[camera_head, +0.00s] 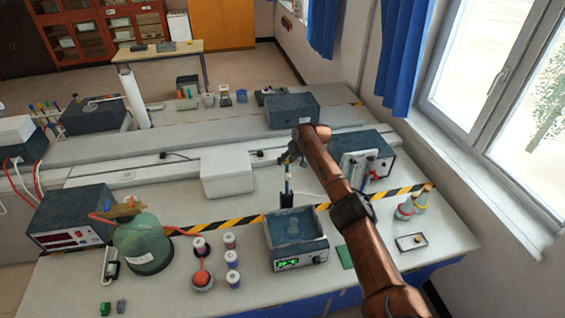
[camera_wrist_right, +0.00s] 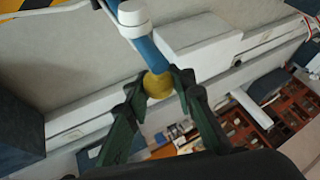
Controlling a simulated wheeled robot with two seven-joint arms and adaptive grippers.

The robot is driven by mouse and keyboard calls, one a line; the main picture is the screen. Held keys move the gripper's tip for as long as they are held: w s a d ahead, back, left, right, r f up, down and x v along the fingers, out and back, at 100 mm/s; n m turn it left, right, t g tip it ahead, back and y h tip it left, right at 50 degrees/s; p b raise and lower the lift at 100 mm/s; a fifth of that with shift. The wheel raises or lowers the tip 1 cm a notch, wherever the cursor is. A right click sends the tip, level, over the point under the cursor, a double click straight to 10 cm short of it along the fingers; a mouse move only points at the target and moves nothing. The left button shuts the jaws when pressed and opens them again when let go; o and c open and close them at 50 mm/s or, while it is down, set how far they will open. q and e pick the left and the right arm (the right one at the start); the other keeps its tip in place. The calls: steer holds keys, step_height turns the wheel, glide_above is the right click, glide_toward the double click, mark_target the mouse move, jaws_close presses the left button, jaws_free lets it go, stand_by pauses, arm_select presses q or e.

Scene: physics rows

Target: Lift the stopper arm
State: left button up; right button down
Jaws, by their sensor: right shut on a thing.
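The stopper arm is a blue bar (camera_wrist_right: 148,52) with a yellow knob (camera_wrist_right: 158,86) at its end and a white joint (camera_wrist_right: 131,14) at its other end, in the right wrist view. My right gripper (camera_wrist_right: 161,82) has its two dark green fingers on either side of the yellow knob, shut on it. In the head view my right gripper (camera_head: 291,155) is at the end of the brown arm, above a small dark stand (camera_head: 287,198). The gripper hides much of the stopper arm there. My left gripper is not in view.
A device with a green display (camera_head: 299,262) stands in front of the stand. A white box (camera_head: 227,172) is to the left, and a dark box with a front panel (camera_head: 362,155) to the right. A green flask (camera_head: 142,245) and several small bottles stand at the front left.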

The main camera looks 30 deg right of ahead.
steer(key=c, duration=1.7)
jaws_free()
steer(key=shift+d, duration=0.3)
steer(key=shift+a, duration=0.1)
steer(key=v, duration=1.2)
